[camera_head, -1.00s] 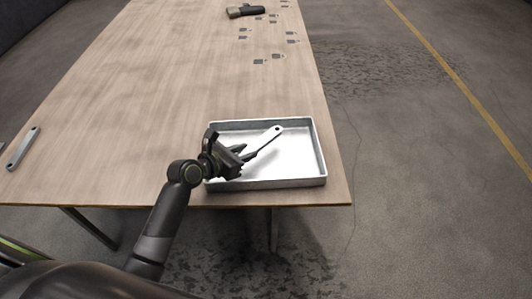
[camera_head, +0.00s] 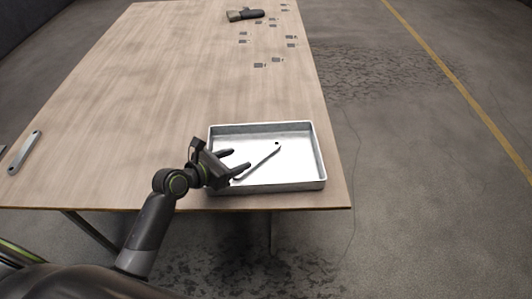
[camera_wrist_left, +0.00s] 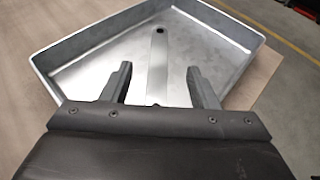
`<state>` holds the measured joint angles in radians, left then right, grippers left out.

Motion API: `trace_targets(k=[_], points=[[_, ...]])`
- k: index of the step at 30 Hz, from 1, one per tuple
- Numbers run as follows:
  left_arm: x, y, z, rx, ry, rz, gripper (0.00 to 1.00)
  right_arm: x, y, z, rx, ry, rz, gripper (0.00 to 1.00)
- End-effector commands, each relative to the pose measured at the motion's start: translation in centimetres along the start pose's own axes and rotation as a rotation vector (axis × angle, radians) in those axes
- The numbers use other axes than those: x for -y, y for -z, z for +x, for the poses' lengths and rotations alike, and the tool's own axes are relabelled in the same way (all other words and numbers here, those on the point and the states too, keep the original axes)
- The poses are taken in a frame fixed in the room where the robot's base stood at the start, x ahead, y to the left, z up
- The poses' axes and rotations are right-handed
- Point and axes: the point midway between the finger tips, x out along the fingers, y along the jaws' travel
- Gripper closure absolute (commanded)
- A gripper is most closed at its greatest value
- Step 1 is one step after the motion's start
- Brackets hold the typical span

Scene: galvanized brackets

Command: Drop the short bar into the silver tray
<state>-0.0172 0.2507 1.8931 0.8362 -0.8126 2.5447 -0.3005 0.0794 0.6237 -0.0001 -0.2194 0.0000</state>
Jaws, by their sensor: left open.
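The silver tray (camera_head: 318,155) sits near the front right corner of the table, and its walls also show in the left wrist view (camera_wrist_left: 75,32). A flat silver bar with a hole near its far end, which I take as the short bar (camera_head: 262,159), lies inside it. In the left wrist view the bar (camera_wrist_left: 157,58) runs between the fingers, its near part hidden by my gripper. My left gripper (camera_head: 241,159) is open at the tray's left side, fingers over the tray and apart from the bar. My right gripper is not in view.
Another grey bar (camera_head: 25,152) lies at the table's left edge. Several small grey brackets (camera_head: 277,60) and a dark tool-like object (camera_head: 245,15) lie at the far end. The middle of the wooden table (camera_head: 150,110) is clear.

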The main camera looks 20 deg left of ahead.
Motion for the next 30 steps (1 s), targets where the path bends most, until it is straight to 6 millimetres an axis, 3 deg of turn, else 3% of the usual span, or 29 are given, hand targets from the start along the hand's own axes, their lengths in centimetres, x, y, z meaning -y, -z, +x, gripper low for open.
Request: trace_targets(k=[1, 9, 15, 21, 30], points=[[-0.1, -0.1, -1.6, -0.004, -0.002, 0.004, 0.46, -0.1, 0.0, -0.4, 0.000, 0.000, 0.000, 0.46], [0.0, -0.1, -8.1, -0.005, 0.000, 0.005, 0.46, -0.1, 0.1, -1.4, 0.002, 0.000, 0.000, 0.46], [0.0, -0.1, -11.5, -0.004, 0.000, 0.004, 0.46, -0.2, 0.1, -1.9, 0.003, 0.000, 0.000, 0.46], [0.0, -0.1, -13.2, 0.000, -0.001, 0.002, 0.46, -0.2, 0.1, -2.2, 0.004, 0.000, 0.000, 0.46], [0.0, -0.1, -13.5, 0.001, 0.000, 0.000, 0.46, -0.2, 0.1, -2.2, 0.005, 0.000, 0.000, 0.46]])
